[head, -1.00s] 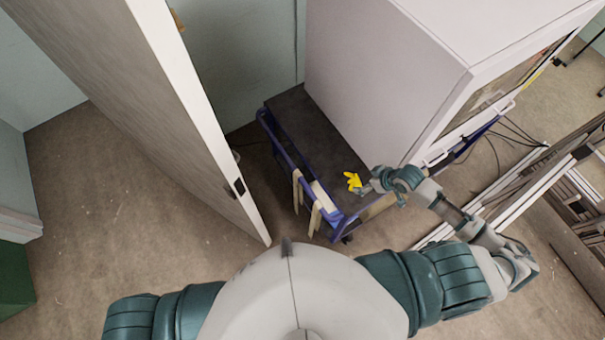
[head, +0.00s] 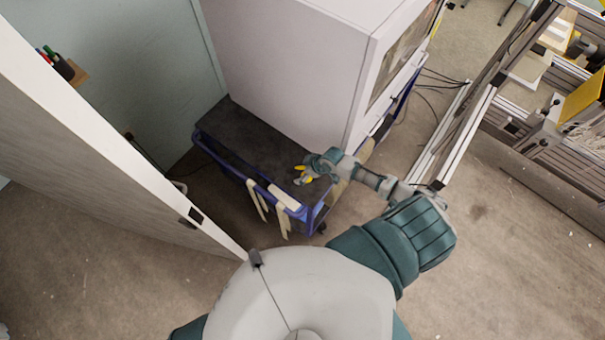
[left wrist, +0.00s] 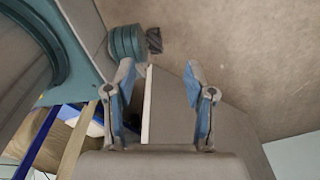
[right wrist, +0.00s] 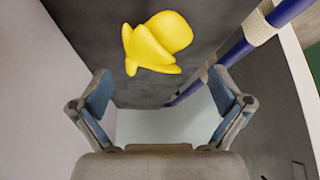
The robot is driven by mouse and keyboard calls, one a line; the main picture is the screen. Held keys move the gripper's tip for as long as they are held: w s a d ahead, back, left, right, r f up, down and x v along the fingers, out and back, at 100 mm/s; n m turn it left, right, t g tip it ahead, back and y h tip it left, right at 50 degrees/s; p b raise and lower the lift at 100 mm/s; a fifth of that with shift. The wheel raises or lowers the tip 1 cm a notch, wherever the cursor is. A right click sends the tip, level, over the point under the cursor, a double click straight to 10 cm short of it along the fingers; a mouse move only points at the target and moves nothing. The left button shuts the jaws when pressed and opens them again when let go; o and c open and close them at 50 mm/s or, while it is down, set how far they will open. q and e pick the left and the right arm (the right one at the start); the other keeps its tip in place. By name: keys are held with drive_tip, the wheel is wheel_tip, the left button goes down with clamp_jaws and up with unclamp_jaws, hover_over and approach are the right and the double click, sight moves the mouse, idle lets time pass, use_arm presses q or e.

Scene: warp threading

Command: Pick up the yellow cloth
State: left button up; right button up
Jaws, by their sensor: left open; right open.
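The yellow cloth (head: 304,174) lies crumpled on the dark top of the blue-framed cart (head: 262,139), near its front end. In the right wrist view the cloth (right wrist: 156,43) shows whole, beyond the fingertips and roughly between them. My right gripper (head: 307,178) is at the cloth in the head view and partly covers it. In the right wrist view my right gripper (right wrist: 161,90) is open, with nothing between its fingers. My left gripper (left wrist: 158,80) is open and empty, with floor and a grey panel behind it. It does not show in the head view.
A large white cabinet (head: 292,62) stands on the cart beside the cloth. A blue rail (right wrist: 235,53) with pale wrapping runs along the cart's edge. A door panel (head: 100,130) stands at the left. Metal frames (head: 480,100) lie to the right. Open floor (head: 480,260) is at the lower right.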

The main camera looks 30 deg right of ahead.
sight(302, 171)
drive_tip(key=f, duration=0.2)
drive_tip(key=w+f, duration=0.1)
drive_tip(key=shift+d, duration=0.3)
drive_tip(key=shift+w+d+f, duration=0.1)
drive_tip(key=shift+w+f, duration=0.05)
drive_tip(key=shift+f, duration=0.25)
drive_tip(key=shift+a+r, duration=0.15)
drive_tip(key=shift+a, duration=0.25)
drive_tip(key=shift+c, duration=0.5)
drive_tip(key=shift+a, duration=0.2)
drive_tip(key=c, duration=0.4)
drive_tip(key=shift+a+r, duration=0.1)
drive_tip(key=shift+a, duration=0.1)
drive_tip(key=c, duration=0.7)
drive_tip(key=shift+d, duration=0.1)
drive_tip(key=shift+d+r, duration=0.1)
drive_tip(key=shift+d, duration=0.25)
drive_tip(key=r, duration=0.4)
drive_tip(key=shift+d+r, duration=0.2)
drive_tip(key=shift+r, duration=0.05)
drive_tip(key=r, duration=0.4)
drive_tip(key=shift+a+r, duration=0.2)
drive_tip(key=shift+a, duration=0.2)
use_arm(q)
drive_tip(key=shift+r, duration=0.25)
use_arm(e)
drive_tip(key=shift+r, duration=0.45)
